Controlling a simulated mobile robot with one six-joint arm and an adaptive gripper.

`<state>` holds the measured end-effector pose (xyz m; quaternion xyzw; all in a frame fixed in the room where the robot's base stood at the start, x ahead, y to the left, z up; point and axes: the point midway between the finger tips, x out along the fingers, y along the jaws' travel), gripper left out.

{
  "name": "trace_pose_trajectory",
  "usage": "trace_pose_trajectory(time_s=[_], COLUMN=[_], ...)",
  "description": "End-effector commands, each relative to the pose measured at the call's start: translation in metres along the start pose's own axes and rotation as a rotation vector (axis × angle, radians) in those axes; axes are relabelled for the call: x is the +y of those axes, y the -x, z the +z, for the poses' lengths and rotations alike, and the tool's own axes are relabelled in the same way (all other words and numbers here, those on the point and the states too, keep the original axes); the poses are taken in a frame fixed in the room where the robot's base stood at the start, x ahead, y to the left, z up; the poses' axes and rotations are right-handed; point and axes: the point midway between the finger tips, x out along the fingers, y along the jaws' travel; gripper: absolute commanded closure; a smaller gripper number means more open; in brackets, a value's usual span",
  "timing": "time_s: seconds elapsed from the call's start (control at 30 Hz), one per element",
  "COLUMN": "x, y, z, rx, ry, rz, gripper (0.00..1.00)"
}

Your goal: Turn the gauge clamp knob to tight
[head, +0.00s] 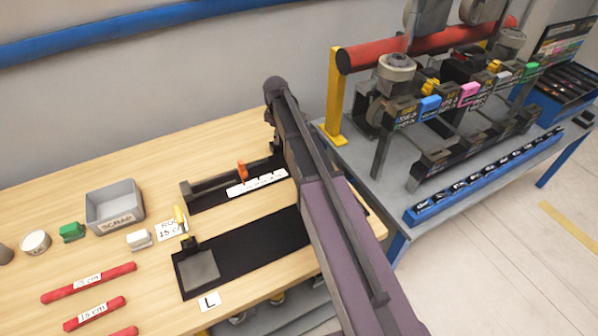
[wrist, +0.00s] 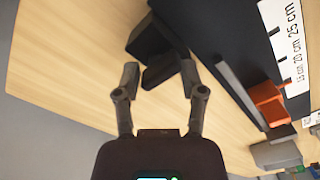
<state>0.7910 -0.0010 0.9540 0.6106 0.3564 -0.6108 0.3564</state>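The gauge (head: 235,178) is a dark rail with a white scale strip (head: 257,183) on the wooden table; the strip also shows in the wrist view (wrist: 290,50), reading 15, 20 and 25 cm. An orange piece (head: 242,170) stands on the rail, seen also in the wrist view (wrist: 269,104). In the wrist view my gripper (wrist: 158,78) is open, its two fingers apart. A dark block-like part (wrist: 158,68) shows between and beyond the fingertips; I cannot tell if it is the clamp knob or if they touch it. In the head view my arm hides the rail's right end.
A black mat (head: 245,250) with a grey plate lies in front of the gauge. A grey scrap bin (head: 114,207), green and white blocks and red rods (head: 88,283) lie to the left. A second grey table with a red-barred machine (head: 440,45) stands to the right.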

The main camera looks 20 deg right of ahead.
Motion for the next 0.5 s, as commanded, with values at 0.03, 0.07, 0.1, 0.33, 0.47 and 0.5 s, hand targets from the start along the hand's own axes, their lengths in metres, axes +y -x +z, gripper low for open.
trace_pose_trajectory(time_s=[0.03,0.07,0.1,0.33,0.47,0.5], x=[-0.0001,-0.0001,-0.0001,-0.0001,0.0,0.0], y=[0.0,0.0,0.0,0.0001,0.0001,0.0001], z=[0.0001,0.0001,0.0001,0.0,0.0,0.0], rx=[0.0,0.0,0.0,0.0,0.0,0.0], ry=[0.032,0.05,0.076,0.227,0.313,0.339], rz=[0.0,0.0,0.0,0.0,0.0,0.0], gripper=[0.49,0.49,0.49,0.49,0.49,0.49])
